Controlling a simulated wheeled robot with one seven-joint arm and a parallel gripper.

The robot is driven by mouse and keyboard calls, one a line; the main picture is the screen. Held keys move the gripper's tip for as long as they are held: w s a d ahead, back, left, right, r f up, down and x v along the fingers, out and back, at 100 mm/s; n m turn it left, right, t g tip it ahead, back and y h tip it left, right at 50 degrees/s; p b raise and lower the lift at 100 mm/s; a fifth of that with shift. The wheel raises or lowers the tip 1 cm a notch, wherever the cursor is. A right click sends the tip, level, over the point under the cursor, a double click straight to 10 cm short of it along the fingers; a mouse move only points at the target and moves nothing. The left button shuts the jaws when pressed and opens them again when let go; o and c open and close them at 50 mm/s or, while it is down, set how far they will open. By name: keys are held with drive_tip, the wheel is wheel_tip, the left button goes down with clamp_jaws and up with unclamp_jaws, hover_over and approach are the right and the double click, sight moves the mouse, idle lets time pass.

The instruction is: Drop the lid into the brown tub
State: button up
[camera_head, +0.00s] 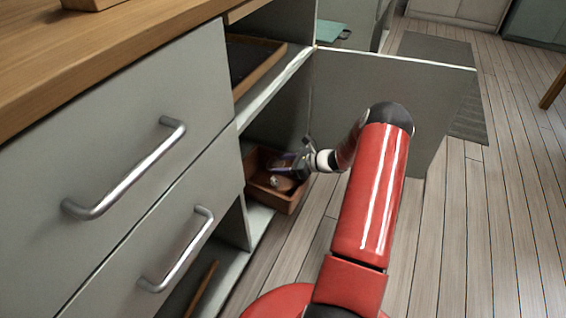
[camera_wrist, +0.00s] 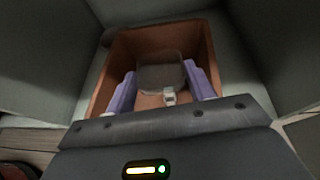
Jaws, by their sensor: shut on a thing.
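The brown tub (camera_head: 273,200) is an open box low in the open cabinet, and its walls surround the fingers in the wrist view (camera_wrist: 106,78). The lid (camera_wrist: 163,73) is a greyish, roundish-square plate with a small pale knob, seen between my two purple fingers. In the head view the lid (camera_head: 283,184) looks brownish and is partly covered by the gripper. My gripper (camera_head: 290,170) is shut on the lid and holds it over the tub's opening. I cannot tell how far the lid is above the tub's floor.
The open cabinet door (camera_head: 390,100) stands to the right of my gripper. A drawer front with a metal handle (camera_head: 130,170) is at the left, with a second handle (camera_head: 180,250) below it. A dark tray (camera_head: 255,65) lies above the tub. The wooden floor (camera_head: 510,210) at right is clear.

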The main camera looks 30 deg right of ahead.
drive_tip(key=o, duration=1)
drive_tip(key=p+v, duration=0.1)
drive_tip(key=v, duration=0.6)
drive_tip(key=shift+s+d+r, duration=0.15)
drive_tip(key=shift+s+d, duration=0.1)
drive_tip(key=shift+s, duration=0.05)
